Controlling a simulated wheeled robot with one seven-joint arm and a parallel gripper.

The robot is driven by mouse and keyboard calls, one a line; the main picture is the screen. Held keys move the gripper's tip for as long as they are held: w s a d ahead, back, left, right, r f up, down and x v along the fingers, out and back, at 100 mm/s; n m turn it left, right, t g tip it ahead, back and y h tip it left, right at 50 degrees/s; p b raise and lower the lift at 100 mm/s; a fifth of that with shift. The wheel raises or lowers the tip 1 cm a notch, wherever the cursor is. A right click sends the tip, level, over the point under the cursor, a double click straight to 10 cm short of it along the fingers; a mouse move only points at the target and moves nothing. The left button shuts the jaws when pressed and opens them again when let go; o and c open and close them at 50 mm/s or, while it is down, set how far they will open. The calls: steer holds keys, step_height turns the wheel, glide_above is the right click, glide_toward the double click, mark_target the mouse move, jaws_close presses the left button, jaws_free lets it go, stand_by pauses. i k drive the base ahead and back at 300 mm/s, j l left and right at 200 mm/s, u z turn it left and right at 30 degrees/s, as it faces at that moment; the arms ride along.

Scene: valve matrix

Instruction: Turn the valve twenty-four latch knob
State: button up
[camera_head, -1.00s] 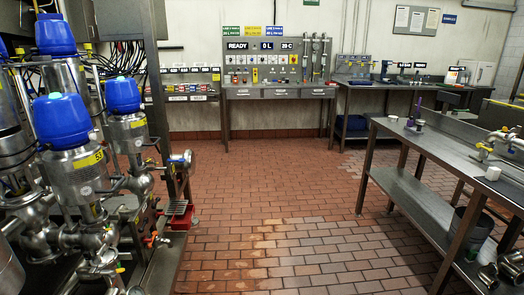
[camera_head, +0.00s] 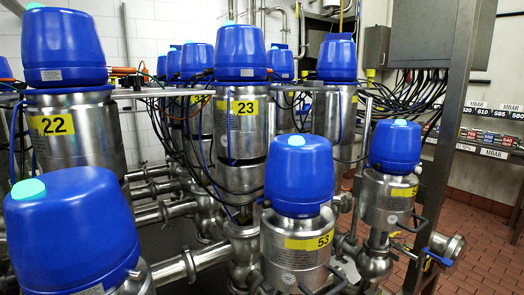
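Valve 22 (camera_head: 72,130) stands at the left, a steel cylinder with a blue cap and a yellow number label. Valve 23 (camera_head: 241,115) stands in the middle with the same form. To its right is another blue-capped valve (camera_head: 337,62), partly hidden behind valve 53 (camera_head: 298,180); a bit of yellow label shows on it, but I cannot read its number. No label reading 24 is legible, and I cannot make out a latch knob. My gripper is not in view.
A large blue-capped valve (camera_head: 70,235) fills the near left. Another valve (camera_head: 394,150) stands at the right before a steel post (camera_head: 455,110). Pipes and black cables run between the valves. Brick floor (camera_head: 475,245) is open at the lower right.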

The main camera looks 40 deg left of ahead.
mark_target(369, 73)
steer(key=i+l+u, duration=0.5)
steer(key=l+u, duration=0.3)
steer(key=i+l+u, duration=0.25)
steer(key=l, duration=0.25)
steer(key=l+u, duration=0.25)
steer(key=l, duration=0.1)
